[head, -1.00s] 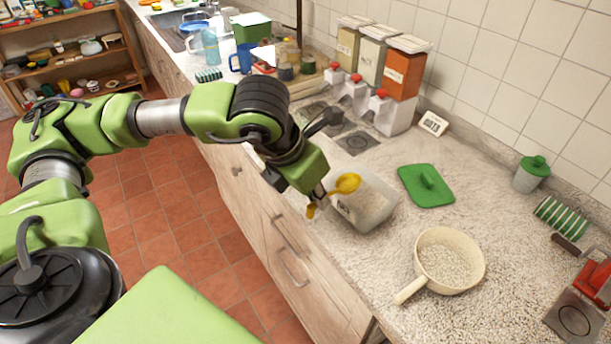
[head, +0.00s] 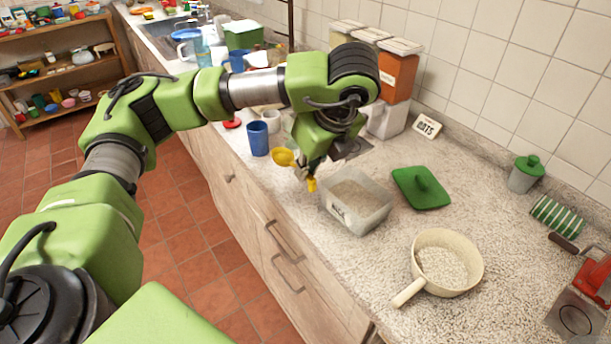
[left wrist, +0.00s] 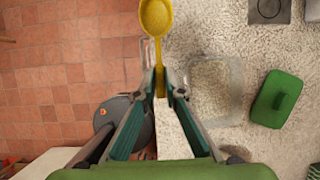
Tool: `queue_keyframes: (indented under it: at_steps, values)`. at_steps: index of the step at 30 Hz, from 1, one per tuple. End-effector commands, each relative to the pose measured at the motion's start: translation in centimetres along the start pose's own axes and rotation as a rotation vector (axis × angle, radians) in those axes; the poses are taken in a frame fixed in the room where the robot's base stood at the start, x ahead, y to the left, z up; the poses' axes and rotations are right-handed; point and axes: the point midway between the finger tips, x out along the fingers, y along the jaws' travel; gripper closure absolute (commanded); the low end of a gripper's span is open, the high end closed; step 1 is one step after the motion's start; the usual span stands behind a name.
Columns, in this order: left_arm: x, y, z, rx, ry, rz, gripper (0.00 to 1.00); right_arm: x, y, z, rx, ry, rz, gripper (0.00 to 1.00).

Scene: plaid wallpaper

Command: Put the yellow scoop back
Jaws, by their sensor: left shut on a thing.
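My left gripper (head: 306,173) is shut on the yellow scoop (head: 283,157) by its handle. In the head view the bowl points left, near the counter's front edge, and the handle end sticks out below the fingers. In the left wrist view the scoop (left wrist: 156,17) extends ahead of the fingertips (left wrist: 160,82); its bowl looks empty. A clear labelled container (head: 372,216) with pale grain stands just right of the gripper, open. Its green lid (head: 421,187) lies on the counter beside it. My right gripper is not in view.
A cream pan (head: 476,270) with pale grain stands at the front right. A blue cup (head: 258,138) stands left of the gripper. Dispensers (head: 399,75) stand behind, partly hidden by my arm, near an "OATS" card (head: 428,126). The counter between lid and pan is clear.

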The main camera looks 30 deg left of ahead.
Motion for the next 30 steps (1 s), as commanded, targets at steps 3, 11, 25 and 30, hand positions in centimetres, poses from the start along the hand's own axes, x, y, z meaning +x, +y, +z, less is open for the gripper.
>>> queue_keyframes:
  at_steps: [3, 11, 25, 30]
  values:
    - [2.5, -1.8, 1.4, -0.002, 0.006, 0.006, 1.0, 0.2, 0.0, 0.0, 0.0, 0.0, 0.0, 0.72]
    - [7.5, -4.9, 3.8, 0.001, 0.002, 0.006, 1.0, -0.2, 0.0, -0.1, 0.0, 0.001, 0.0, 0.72]
    - [12.8, -6.5, 3.7, 0.007, 0.001, 0.002, 1.0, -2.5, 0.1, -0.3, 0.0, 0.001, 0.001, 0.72]
    - [14.1, -6.5, 3.1, 0.005, 0.0, -0.001, 1.0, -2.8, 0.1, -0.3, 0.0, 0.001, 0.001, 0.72]
